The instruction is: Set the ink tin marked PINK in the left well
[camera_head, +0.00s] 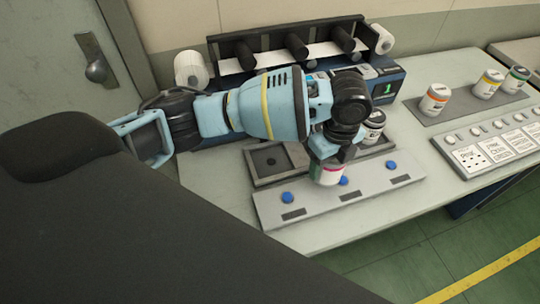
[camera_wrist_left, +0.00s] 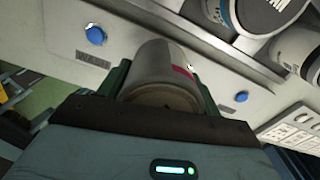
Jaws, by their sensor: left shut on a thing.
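A white tin with a pink band (camera_head: 327,175) is held in my left gripper (camera_head: 332,158), and it also shows between the jaws in the left wrist view (camera_wrist_left: 162,78). Its lettering cannot be read. The gripper is shut on it, over the button panel and the front edge of the dark tray. The left well (camera_head: 268,161) of that tray is empty and lies left of the held tin. A tin with a dark band (camera_head: 374,124) stands at the tray's right part. The arm hides the tray's middle. My right gripper is not in view.
A grey panel (camera_head: 325,205) with blue buttons (camera_head: 288,197) runs along the table's front edge. The rewinder (camera_head: 290,55) with rollers stands behind. Several tins, one with an orange band (camera_head: 434,99), stand on a mat at right, behind a row of label cards (camera_head: 496,149).

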